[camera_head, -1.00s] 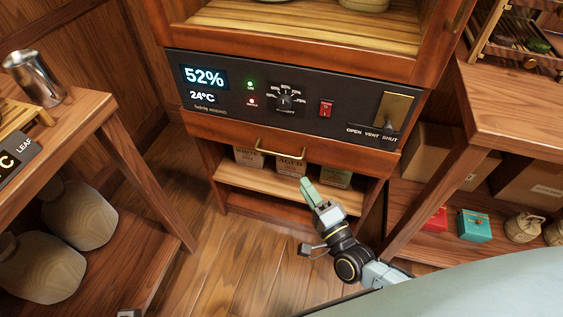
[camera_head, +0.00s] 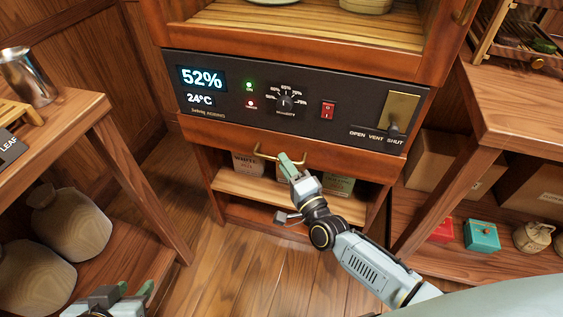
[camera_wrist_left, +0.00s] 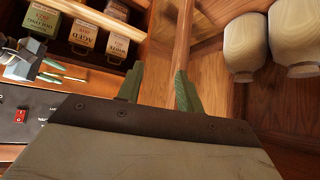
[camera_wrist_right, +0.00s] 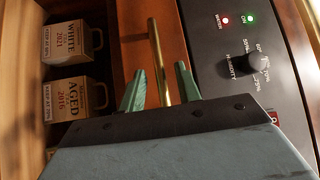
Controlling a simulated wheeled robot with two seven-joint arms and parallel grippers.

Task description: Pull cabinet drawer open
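The cabinet drawer (camera_head: 225,137) has a reddish wooden front below the black control panel and looks flush with the cabinet. Its curved brass handle (camera_head: 263,155) is partly hidden by my right gripper (camera_head: 290,161) in the head view. In the right wrist view the handle (camera_wrist_right: 157,50) runs between the two green fingertips of my right gripper (camera_wrist_right: 162,80). These fingers are apart, with gaps beside the bar; contact is not clear. My left gripper (camera_head: 134,291) is low at the left in the head view, away from the drawer. Its fingers (camera_wrist_left: 158,85) are open and empty in the left wrist view.
The control panel (camera_head: 230,105) with knob and switches sits just above the drawer. Labelled tea boxes (camera_head: 248,163) stand on the shelf below it. A wooden table (camera_head: 150,190) is at the left and a shelf unit (camera_head: 520,110) at the right. The floor between is clear.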

